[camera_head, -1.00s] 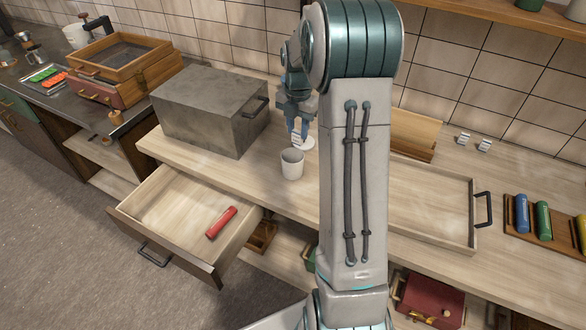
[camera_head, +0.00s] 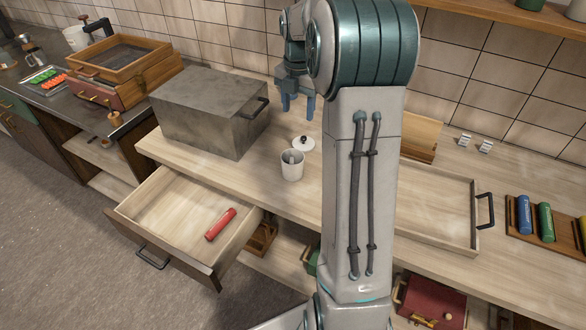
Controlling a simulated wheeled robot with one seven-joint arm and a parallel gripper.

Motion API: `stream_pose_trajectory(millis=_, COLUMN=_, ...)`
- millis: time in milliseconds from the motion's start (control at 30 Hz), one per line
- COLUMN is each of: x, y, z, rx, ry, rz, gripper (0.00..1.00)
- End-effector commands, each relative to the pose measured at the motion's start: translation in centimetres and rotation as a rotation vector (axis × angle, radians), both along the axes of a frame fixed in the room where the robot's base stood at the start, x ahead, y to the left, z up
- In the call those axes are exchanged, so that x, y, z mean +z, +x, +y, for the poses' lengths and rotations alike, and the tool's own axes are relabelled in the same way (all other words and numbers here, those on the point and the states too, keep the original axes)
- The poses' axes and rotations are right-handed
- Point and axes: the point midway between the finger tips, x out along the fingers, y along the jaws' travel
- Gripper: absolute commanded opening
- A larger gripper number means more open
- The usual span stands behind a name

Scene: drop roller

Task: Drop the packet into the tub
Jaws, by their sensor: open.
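The white tub (camera_head: 292,171) stands upright and uncovered on the wooden counter, with a small greyish shape inside that I cannot make out. A white round lid (camera_head: 303,143) with a dark knob lies on the counter just behind it. I see no thing that is clearly the packet; a red cylinder (camera_head: 221,224) lies in the open drawer at the lower left. My gripper (camera_head: 297,104) is open and empty, above and behind the tub and lid, fingers pointing down. My own arm hides part of the counter right of the tub.
A grey box (camera_head: 205,118) with a handle stands left of the tub. The pulled-out drawer (camera_head: 155,210) juts out in front. Right of my arm are a shallow tray (camera_head: 433,239) and a rack with blue, green and yellow cylinders (camera_head: 545,222).

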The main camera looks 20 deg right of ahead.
Motion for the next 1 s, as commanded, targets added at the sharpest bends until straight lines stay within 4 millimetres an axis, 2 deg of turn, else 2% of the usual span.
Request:
stream_pose_trajectory(millis=100, x=2.7, y=0.1, z=-0.1, rx=-0.001, ry=-0.002, rz=-0.005, gripper=0.55)
stream_pose_trajectory(millis=200, x=4.5, y=0.0, z=-0.1, rx=-0.001, ry=-0.001, rz=-0.004, gripper=0.55)
stream_pose_trajectory(millis=400, x=6.5, y=0.0, z=-0.1, rx=-0.001, ry=0.000, rz=-0.001, gripper=0.55)
stream_pose_trajectory(millis=867, x=6.9, y=0.0, z=0.0, rx=-0.001, ry=0.001, rz=0.001, gripper=0.55)
stream_pose_trajectory(millis=1000, x=7.1, y=-0.5, z=0.7, rx=-0.043, ry=-0.004, rz=-0.006, gripper=0.55)
